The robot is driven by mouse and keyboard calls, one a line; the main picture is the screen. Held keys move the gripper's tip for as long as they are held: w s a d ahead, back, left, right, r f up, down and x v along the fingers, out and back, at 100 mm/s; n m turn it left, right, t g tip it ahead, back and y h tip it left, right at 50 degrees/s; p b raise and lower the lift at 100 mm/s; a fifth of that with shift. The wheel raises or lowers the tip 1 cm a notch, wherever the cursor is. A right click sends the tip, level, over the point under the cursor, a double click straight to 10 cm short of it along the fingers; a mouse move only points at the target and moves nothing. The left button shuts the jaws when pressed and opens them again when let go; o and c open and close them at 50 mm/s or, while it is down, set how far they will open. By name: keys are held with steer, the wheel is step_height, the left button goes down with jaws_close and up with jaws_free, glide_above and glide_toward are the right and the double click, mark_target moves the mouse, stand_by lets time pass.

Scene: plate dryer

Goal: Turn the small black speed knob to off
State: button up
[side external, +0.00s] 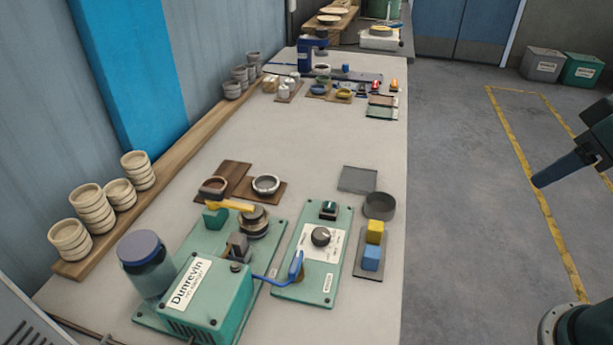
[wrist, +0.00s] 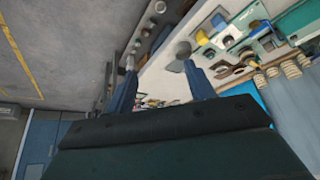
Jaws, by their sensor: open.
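The black speed knob (side external: 321,236) sits on a white dial plate on the green control panel (side external: 316,290), at the front of the bench. A light pointer mark shows on it, but the dial lettering is too small to read. In the wrist view the knob (wrist: 228,41) is small, right of my fingers. My gripper (wrist: 160,68) is open, with its two blue fingers apart and nothing between them. In the side view only one blue finger (side external: 560,168) shows clearly, at the right edge over the floor, well away from the knob.
A blue lever (side external: 295,266) stands at the panel's left front, beside the green Dunrevin machine (side external: 205,300). Right of the panel are a grey round dish (side external: 379,206), a yellow block (side external: 374,231) and a blue block (side external: 371,258). The bench middle is clear.

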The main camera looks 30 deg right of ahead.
steer(key=w+a+r+g, duration=0.1)
steer(key=w+a+r, duration=0.15)
steer(key=w, duration=0.45)
steer(key=m+g, duration=0.2)
steer(key=g, duration=0.2)
glide_above(322, 233)
step_height(322, 233, down, 11)
steer(key=shift+w+a, duration=0.1)
steer(key=shift+f, duration=0.15)
step_height(322, 233, down, 14)
steer(key=shift+r, duration=0.25)
steer(key=c, duration=1)
